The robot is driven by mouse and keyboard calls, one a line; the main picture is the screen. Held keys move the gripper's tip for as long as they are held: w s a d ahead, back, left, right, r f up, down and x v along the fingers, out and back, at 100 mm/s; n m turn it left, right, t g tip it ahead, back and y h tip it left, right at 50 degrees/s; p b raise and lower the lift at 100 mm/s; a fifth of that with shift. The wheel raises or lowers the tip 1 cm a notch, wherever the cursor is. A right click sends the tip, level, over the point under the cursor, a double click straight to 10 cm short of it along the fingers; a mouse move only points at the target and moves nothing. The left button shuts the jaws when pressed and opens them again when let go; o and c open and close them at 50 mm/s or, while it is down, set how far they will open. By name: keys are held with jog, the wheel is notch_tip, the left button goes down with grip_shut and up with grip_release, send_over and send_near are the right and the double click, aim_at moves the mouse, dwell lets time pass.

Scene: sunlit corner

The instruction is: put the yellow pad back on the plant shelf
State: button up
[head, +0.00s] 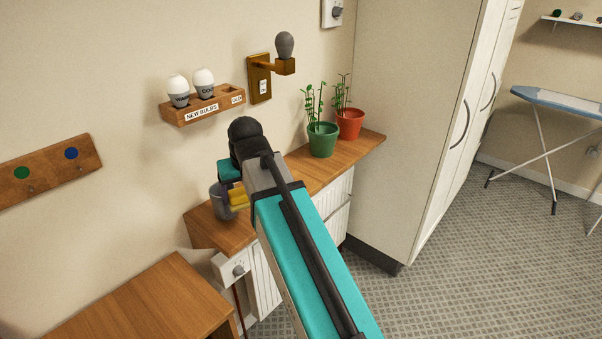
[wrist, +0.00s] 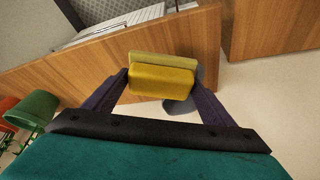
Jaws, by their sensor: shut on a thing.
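The yellow pad (wrist: 162,82) is a small block with a paler far layer. In the wrist view it sits between the two dark fingers of my gripper (wrist: 160,90), which is shut on it. In the head view the pad (head: 238,199) shows over the left end of the wooden plant shelf (head: 340,161); its height above the wood is hard to tell. My arm covers part of the shelf and most of the gripper. The shelf also crosses the wrist view (wrist: 75,85). A green pot (head: 322,139) and a red pot (head: 350,123) with plants stand at its right end.
A grey rounded object (head: 217,199) is beside the pad at the shelf's left end, partly hidden. A wall rack (head: 203,105) with two bulbs and a lamp bracket (head: 260,78) are above. A lower wooden table (head: 140,305) stands front left. A tall cabinet (head: 415,110) closes the right.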

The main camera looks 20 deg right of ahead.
jog(key=s+f, duration=0.2)
jog(key=f, duration=0.1)
jog(key=s+f, duration=0.2)
jog(key=shift+d+f, duration=0.15)
jog(key=shift+d, duration=0.05)
jog(key=shift+s+f, duration=0.25)
jog(key=shift+s, duration=0.05)
jog(key=shift+d, duration=0.1)
